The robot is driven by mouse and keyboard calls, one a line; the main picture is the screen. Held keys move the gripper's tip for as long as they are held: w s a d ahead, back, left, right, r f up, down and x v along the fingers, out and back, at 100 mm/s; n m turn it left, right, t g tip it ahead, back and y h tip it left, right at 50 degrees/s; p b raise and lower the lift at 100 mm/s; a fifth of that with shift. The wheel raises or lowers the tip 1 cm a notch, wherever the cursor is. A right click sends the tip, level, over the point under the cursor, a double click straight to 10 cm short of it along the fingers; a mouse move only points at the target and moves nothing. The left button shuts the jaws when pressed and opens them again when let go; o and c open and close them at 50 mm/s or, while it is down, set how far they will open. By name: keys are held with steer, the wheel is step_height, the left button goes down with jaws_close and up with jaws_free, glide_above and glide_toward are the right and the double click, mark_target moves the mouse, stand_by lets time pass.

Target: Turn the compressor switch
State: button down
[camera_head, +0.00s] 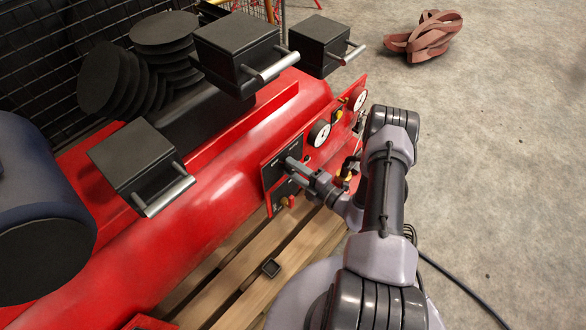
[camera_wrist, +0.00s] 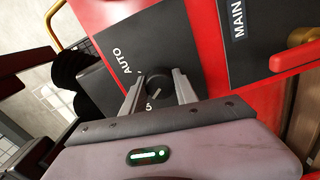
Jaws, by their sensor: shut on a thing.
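The compressor (camera_head: 200,200) is a long red machine filling the left and middle of the head view. Its red front panel carries a black plate with the switch. In the wrist view the switch (camera_wrist: 157,84) is a round black knob with a pale pointer line, on a black plate (camera_wrist: 190,45) marked "AUTO". My gripper (camera_wrist: 157,92) has one finger on each side of the knob and is shut on it. In the head view my gripper (camera_head: 297,166) reaches the panel from the right; the knob is hidden there.
Two gauges (camera_head: 319,133) sit on the panel beyond my gripper. A brass-coloured fitting (camera_wrist: 304,37) is by the "MAIN" plate (camera_wrist: 262,40). Black boxes with metal handles (camera_head: 141,165) stand above the tank. A wooden pallet (camera_head: 262,288) lies below. Concrete floor at right is mostly clear.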

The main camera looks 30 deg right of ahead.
steer(key=c, duration=0.9)
jaws_free()
steer(key=shift+c, duration=0.2)
steer(key=p+v, duration=0.4)
steer(key=v, duration=1.3)
steer(key=shift+s, duration=0.2)
